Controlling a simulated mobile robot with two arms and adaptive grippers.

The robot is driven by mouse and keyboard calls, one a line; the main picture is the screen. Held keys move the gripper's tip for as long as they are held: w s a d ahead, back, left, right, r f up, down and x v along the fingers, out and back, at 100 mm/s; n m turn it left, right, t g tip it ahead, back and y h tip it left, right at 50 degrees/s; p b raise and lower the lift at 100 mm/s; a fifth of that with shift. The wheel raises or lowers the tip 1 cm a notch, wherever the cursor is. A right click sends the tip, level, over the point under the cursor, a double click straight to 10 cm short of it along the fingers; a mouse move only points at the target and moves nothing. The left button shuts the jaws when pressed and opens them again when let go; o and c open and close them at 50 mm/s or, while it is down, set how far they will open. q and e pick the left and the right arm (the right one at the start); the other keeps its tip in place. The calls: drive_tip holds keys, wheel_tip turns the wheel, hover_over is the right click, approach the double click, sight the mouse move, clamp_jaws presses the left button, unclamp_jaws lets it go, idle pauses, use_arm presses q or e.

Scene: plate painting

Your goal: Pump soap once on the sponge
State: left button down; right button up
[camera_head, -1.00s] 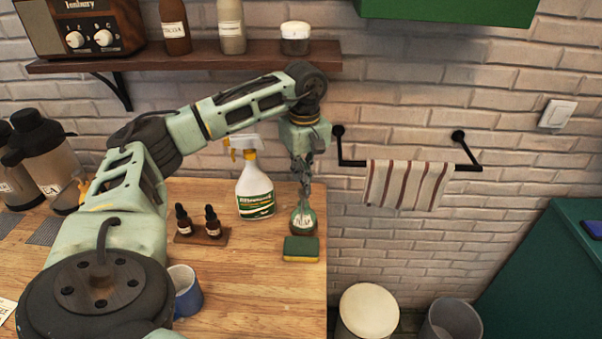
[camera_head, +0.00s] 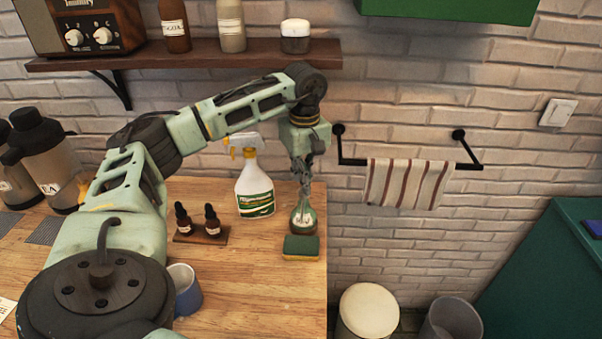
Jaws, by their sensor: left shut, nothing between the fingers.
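The soap bottle (camera_head: 303,219) is a small green, rounded bottle with a pale label, upright near the right edge of the wooden counter. The sponge (camera_head: 301,247), green on top and yellow below, lies flat just in front of it. My left gripper (camera_head: 304,190) points straight down directly above the bottle, its fingers shut with nothing between them. It hides the pump top, so I cannot tell whether the fingers touch it. No soap shows on the sponge. My right gripper is out of view.
A white spray bottle (camera_head: 254,190) stands left of the soap bottle. Two dark dropper bottles (camera_head: 212,222) stand on a small wooden board. A blue cup (camera_head: 186,292) is nearer. A wall shelf (camera_head: 200,58) hangs above. The counter ends just right of the sponge.

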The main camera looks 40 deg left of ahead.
use_arm(q)
drive_tip(key=shift+f+b, duration=0.3)
drive_tip(key=shift+f, duration=0.25)
drive_tip(key=shift+f+b, duration=0.55)
drive_tip(key=shift+f, duration=0.35)
drive_tip(key=shift+r+p, duration=0.6)
drive_tip(key=shift+r, duration=0.05)
drive_tip(key=shift+r+p, duration=0.7)
drive_tip(key=shift+r, duration=0.35)
